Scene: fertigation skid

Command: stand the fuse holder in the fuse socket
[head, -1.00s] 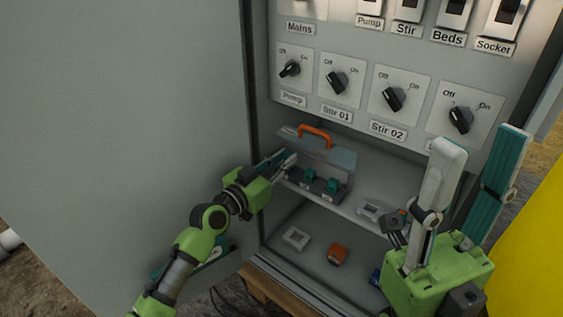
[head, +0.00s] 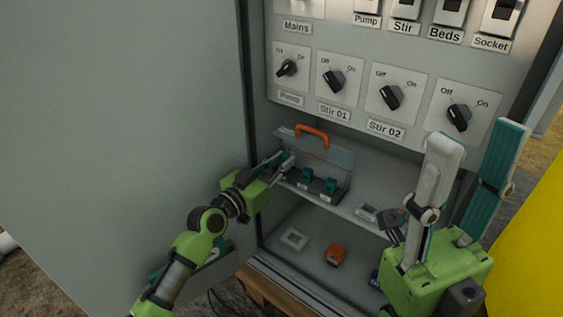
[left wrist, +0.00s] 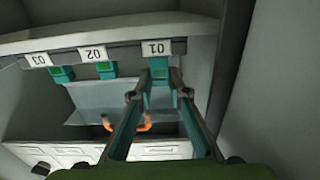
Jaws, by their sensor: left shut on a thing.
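My left gripper (head: 283,164) is shut on a teal fuse holder, which shows between its fingertips in the left wrist view (left wrist: 159,70). The held holder is right at the position labelled 01 of the dark fuse socket block (head: 325,195); whether it is fully seated I cannot tell. Two other teal holders stand in the block, one at 02 (left wrist: 106,70) and one at 03 (left wrist: 62,74). In the head view the fingers partly hide the held holder. My right gripper (head: 475,170) is wide open and empty at the right front.
A clear cover (head: 335,153) with an orange handle (head: 311,130) is raised behind the block. A grey framed part (head: 366,211) lies on the shelf. An orange part (head: 336,253) and a white frame (head: 293,239) lie below. The open cabinet door (head: 130,110) stands left.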

